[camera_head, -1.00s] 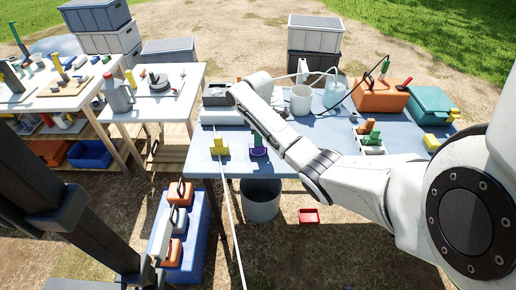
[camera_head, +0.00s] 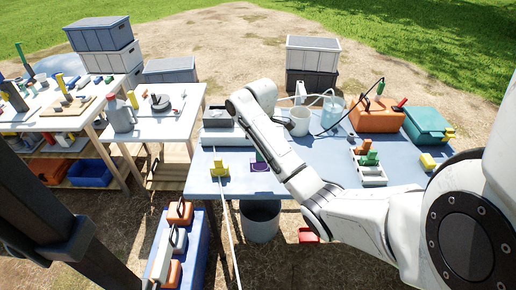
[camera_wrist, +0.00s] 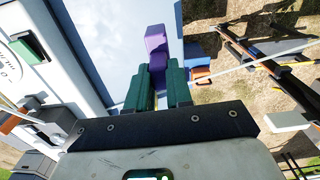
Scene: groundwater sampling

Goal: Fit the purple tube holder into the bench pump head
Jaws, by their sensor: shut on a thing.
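The purple tube holder (camera_wrist: 156,40) sticks out beyond the fingertips in the wrist view, with the pale blue bench top behind it. My gripper (camera_wrist: 157,85) has two green fingers and is shut on it. In the head view one green finger (camera_head: 259,156) shows just left of my arm, above a small purple patch (camera_head: 259,166) at the bench. I cannot tell there whether that patch is the holder or a marking. A white and grey device (camera_head: 221,128), likely the bench pump, stands behind and left of my gripper. Its pump head is not clear, and my arm hides part of that area.
A yellow block (camera_head: 219,171) sits near the bench's front edge, left of my gripper. White containers, an orange case (camera_head: 375,115) and a teal case (camera_head: 426,125) stand to the right. A thin pale rod (camera_head: 229,220) passes the front edge. Bare bench top (camera_head: 205,187) lies at the left front.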

